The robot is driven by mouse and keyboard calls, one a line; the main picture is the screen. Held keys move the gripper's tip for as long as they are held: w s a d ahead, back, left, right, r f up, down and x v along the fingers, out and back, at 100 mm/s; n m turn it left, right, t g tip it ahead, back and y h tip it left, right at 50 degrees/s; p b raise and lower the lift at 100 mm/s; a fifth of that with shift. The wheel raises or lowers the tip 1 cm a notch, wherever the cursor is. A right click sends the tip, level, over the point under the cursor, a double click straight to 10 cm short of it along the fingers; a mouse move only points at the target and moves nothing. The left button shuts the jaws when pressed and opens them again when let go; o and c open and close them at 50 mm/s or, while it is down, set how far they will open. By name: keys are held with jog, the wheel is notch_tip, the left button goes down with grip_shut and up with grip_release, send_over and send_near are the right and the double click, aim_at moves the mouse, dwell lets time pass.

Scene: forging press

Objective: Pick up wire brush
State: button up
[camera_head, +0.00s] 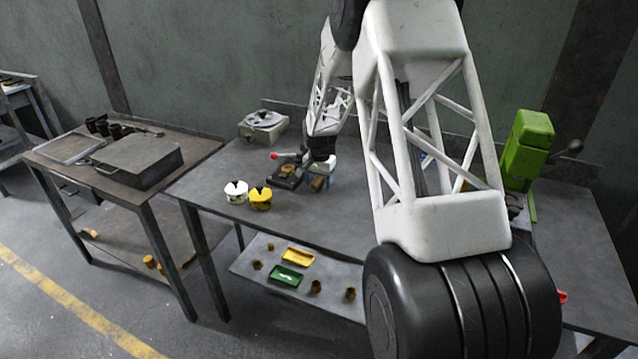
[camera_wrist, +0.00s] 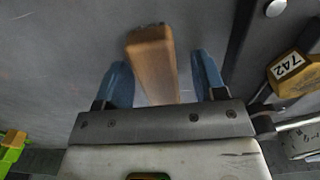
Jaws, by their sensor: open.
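The wire brush (camera_wrist: 152,62) shows in the wrist view as a long, brown wooden piece lying on the grey table. I see no bristles. My gripper (camera_wrist: 161,63) is open, with one blue finger on each side of the wood and a visible gap at both sides. The lower end of the wood is hidden behind the gripper body. In the head view a small brown part of the brush (camera_head: 318,184) shows at my gripper (camera_head: 320,178), low over the workbench.
A dark device with a red knob (camera_head: 286,172) stands just left of my gripper. White (camera_head: 236,192) and yellow (camera_head: 260,198) round items stand near the bench's front-left edge. A green machine (camera_head: 527,150) stands right. A yellow piece marked 742 (camera_wrist: 291,74) lies right in the wrist view.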

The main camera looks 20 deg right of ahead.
aim_at(319, 178)
dwell(0.4)
jog(key=c, duration=1)
jog(key=shift+r, duration=0.15)
jog(key=shift+c, duration=0.2)
jog(key=shift+r, duration=0.75)
notch_tip(319, 178, up, 2)
jog(key=shift+s, duration=0.1)
jog(key=s+a, duration=0.1)
jog(key=s, duration=0.4)
jog(key=s+a+r, duration=0.1)
jog(key=s, duration=0.4)
jog(key=s+a, duration=0.1)
jog(key=s, duration=0.4)
jog(key=shift+s+r, duration=0.15)
jog(key=shift+s, duration=0.1)
